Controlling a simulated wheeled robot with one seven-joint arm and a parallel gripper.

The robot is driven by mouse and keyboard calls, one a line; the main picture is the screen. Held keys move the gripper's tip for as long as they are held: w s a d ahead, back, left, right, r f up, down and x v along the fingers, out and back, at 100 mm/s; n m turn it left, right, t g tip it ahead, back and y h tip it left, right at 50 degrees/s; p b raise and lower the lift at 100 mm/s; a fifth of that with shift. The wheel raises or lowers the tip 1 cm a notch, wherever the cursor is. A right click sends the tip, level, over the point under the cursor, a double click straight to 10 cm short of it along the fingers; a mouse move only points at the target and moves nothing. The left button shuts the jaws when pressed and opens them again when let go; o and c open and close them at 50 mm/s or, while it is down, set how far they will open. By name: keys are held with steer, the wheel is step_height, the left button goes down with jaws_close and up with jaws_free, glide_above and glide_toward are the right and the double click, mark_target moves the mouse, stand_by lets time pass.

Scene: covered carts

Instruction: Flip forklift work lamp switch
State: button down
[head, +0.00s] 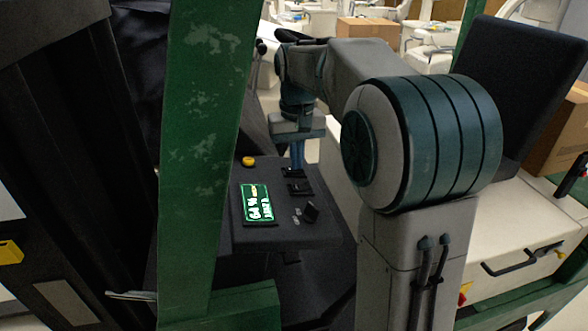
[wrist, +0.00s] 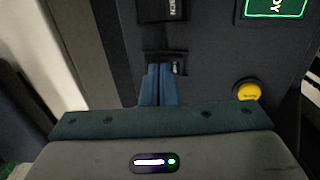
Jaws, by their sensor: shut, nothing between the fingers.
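The forklift's dark console (head: 240,228) carries several small black switches. The farthest switch (head: 293,172) is right at my gripper's tips; it also shows in the wrist view (wrist: 177,67), partly hidden behind the fingers. A second black switch (head: 299,188) sits nearer the head camera and shows at the top of the wrist view (wrist: 163,10). A third (head: 311,211) stands up with its flap raised. The labels are too small to read, so I cannot tell which is the work lamp switch. My gripper (head: 298,166) points down, blue fingers together and empty (wrist: 160,68); contact with the switch is unclear.
A lit green display (head: 258,203) and a yellow button (head: 248,161) are on the console, left of the switches. A green forklift post (head: 195,150) stands in front at left. The black seat back (head: 515,85) and pale seat-side body (head: 520,225) are at right.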

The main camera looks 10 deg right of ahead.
steer(key=shift+f, duration=0.15)
step_height(320, 180, up, 7)
steer(key=p, duration=0.6)
stand_by(0.3)
stand_by(0.4)
